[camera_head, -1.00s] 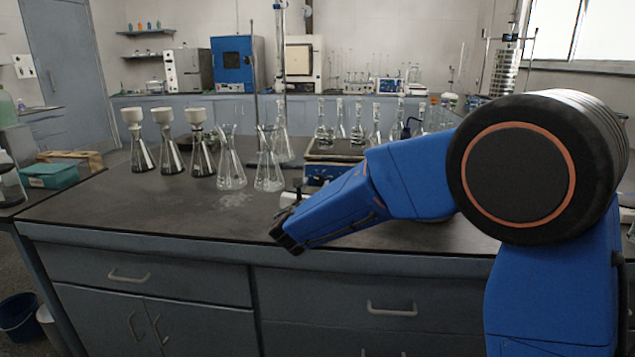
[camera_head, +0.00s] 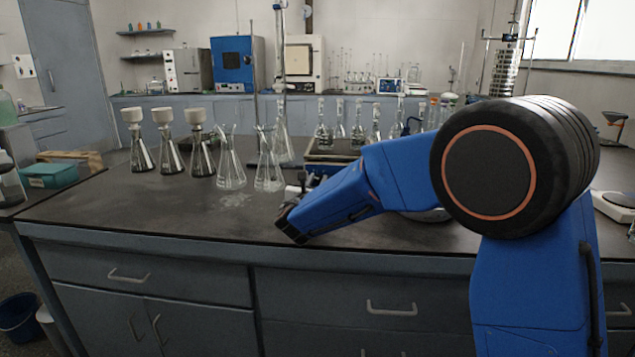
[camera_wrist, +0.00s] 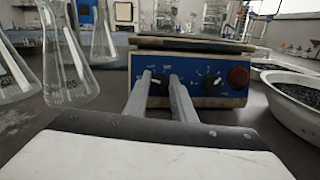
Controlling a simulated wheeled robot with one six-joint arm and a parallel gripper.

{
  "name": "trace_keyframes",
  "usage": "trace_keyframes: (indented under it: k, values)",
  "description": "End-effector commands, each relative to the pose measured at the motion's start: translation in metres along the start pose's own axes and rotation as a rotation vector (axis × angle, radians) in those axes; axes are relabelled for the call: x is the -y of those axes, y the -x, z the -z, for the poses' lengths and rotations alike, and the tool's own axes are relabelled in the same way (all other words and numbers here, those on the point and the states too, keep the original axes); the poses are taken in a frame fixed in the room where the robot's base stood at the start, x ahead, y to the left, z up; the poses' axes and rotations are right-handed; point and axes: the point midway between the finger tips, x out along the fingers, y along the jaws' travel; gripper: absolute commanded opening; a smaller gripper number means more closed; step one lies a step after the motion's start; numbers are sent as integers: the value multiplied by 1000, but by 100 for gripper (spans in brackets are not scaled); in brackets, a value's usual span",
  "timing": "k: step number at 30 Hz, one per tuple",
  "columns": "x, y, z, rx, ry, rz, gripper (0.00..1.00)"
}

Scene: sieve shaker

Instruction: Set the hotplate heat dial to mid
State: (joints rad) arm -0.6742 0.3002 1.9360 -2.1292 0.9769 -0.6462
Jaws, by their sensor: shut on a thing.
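The hotplate (camera_wrist: 195,55) has a blue front panel, two dials and a red round button (camera_wrist: 238,77). My gripper (camera_wrist: 160,77) reaches its front, with one finger on each side of the left dial (camera_wrist: 156,86), and is shut on that dial. The right dial (camera_wrist: 212,84) is free, with a white pointer. The panel lettering is too small to read, so I cannot tell which dial is for heat. In the head view the hotplate (camera_head: 333,157) stands on the bench, its front mostly hidden by my arm.
Two clear conical flasks (camera_head: 231,165) (camera_head: 268,170) stand left of the hotplate, one close to my gripper's left in the wrist view (camera_wrist: 66,60). A bowl of dark grains (camera_wrist: 298,105) stands to the right. Funnel-topped flasks (camera_head: 165,145) stand further left. The bench front (camera_head: 130,215) is clear.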

Motion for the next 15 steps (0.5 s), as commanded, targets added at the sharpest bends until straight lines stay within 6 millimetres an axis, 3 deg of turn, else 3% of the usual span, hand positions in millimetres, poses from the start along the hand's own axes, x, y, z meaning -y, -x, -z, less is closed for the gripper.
trace_keyframes:
  k: [8,15]
  values:
    - [0,0,0,-1,-54,22,1]
    - [-2,0,0,-7,-201,82,1]
